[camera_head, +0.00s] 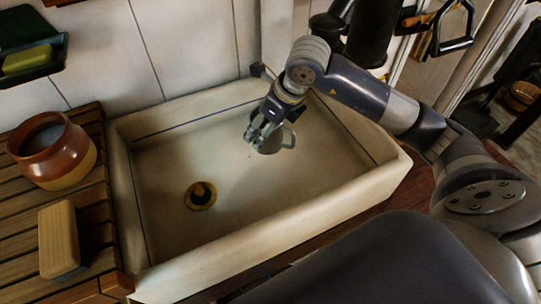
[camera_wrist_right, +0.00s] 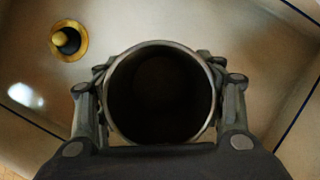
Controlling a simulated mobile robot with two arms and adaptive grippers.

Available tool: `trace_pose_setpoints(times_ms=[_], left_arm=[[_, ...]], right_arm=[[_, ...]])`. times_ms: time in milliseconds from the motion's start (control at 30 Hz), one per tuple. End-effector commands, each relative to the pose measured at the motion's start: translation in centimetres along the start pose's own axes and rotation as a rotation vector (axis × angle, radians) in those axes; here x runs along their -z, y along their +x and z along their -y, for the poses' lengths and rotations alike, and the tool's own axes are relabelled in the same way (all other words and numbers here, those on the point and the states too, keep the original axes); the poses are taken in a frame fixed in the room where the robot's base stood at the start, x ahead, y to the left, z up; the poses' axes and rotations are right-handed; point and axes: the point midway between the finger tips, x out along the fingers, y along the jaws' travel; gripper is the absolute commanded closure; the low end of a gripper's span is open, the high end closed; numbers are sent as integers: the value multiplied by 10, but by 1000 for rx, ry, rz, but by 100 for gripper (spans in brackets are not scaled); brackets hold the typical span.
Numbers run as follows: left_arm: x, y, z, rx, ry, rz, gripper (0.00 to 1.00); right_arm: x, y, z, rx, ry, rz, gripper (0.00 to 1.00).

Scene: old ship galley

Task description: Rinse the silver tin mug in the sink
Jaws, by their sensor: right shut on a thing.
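The silver tin mug (camera_head: 268,145) is held by my right gripper (camera_head: 264,132), inside the sink (camera_head: 240,235) toward its back right, above the basin floor. In the right wrist view the mug (camera_wrist_right: 160,47) shows its round open mouth toward the camera, with a dark interior. The right gripper's fingers (camera_wrist_right: 160,100) close on both sides of it. Whether water is in the mug cannot be told. The drain (camera_head: 201,195) with a dark plug lies to the left of the mug; the drain also shows in the wrist view (camera_wrist_right: 68,40). My left gripper is not in view.
A slatted wooden board (camera_head: 95,215) on the left bears a brown and tan pot (camera_head: 52,150) and a wooden-backed brush (camera_head: 59,240). A green soap holder (camera_head: 28,45) is on the tiled wall. Dark items hang at the back right. The sink's left half is clear.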

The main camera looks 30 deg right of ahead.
Motion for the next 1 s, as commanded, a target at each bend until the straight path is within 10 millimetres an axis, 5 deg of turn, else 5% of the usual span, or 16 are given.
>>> trace_pose_setpoints(times_ms=[700,1000], left_arm=[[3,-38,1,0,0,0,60],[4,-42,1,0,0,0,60]], right_arm=[[-24,-56,0,1,0,1,64],[-27,-63,0,0,0,1,64]])
